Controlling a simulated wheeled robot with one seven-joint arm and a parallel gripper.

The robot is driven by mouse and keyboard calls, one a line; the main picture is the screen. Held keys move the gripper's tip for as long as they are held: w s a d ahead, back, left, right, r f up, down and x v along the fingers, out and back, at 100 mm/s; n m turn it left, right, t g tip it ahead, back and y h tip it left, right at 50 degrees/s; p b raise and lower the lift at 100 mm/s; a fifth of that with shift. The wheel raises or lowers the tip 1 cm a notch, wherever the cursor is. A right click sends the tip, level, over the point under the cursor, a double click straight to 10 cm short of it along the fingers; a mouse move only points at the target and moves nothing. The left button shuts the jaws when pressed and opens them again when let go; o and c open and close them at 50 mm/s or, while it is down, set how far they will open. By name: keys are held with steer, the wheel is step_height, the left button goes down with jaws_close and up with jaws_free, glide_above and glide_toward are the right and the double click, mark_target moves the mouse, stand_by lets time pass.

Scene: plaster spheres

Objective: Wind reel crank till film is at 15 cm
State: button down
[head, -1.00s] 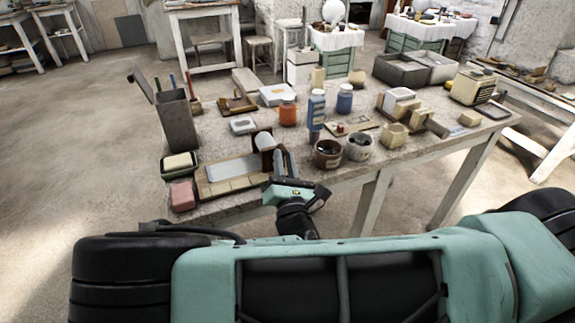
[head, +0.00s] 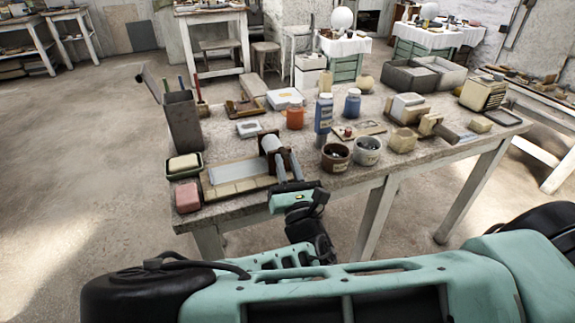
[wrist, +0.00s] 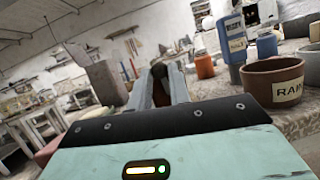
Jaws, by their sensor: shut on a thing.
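The reel (head: 271,144) is a pale roll at a dark brown upright on the right end of a board on the near left of the table. A pale grey film strip (head: 237,172) lies flat on the board, with a row of tan blocks (head: 240,189) along its front edge. My gripper (head: 284,161) reaches up from the near table edge to the right side of the reel, shut on what seems to be its crank. The fingers hide the crank. In the wrist view the fingers (wrist: 160,88) point forward with a dark brown part between them. I cannot read any centimetre marks.
A labelled brown pot (head: 335,157), a grey pot (head: 367,151) and a blue bottle (head: 323,113) stand close right of my gripper. A pink block (head: 187,197) and a soap-like block in a dish (head: 184,163) lie left of the board. A tall grey box (head: 181,120) stands behind.

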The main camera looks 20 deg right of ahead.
steer(key=c, duration=1.3)
jaws_free()
steer(key=b+v, duration=0.3)
steer(key=v, duration=1.4)
steer(key=shift+s, duration=0.2)
steer(key=shift+w+f, duration=0.1)
steer(key=shift+f, duration=0.05)
